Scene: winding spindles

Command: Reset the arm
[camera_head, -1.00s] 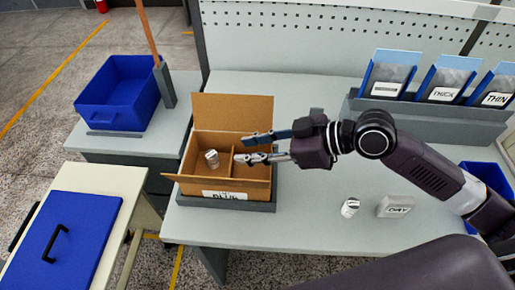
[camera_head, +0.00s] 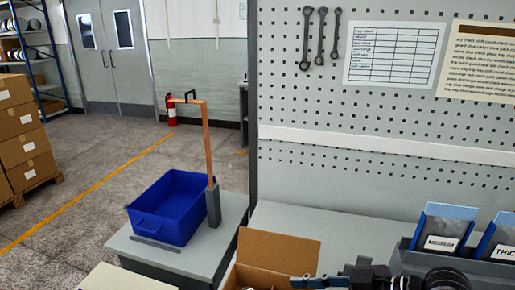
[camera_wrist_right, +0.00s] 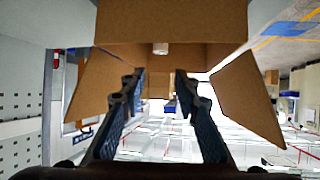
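The open cardboard box (camera_head: 278,249) is at the bottom edge of the head view, mostly cut off, with its back flap standing up. My right gripper (camera_head: 300,283) shows at the same edge, its fingers pointing left over the box area. In the right wrist view, my right gripper (camera_wrist_right: 155,88) has its two dark fingers spread with nothing between them. The box (camera_wrist_right: 170,25) fills the top of that view, flaps out to both sides. A small pale piece (camera_wrist_right: 160,48) shows inside it. My left gripper is not in view.
A blue bin (camera_head: 172,207) stands on the grey side table at left, beside an orange post (camera_head: 208,145). Blue-backed labelled holders (camera_head: 445,230) stand at lower right. The pegboard (camera_head: 360,190) closes off the back.

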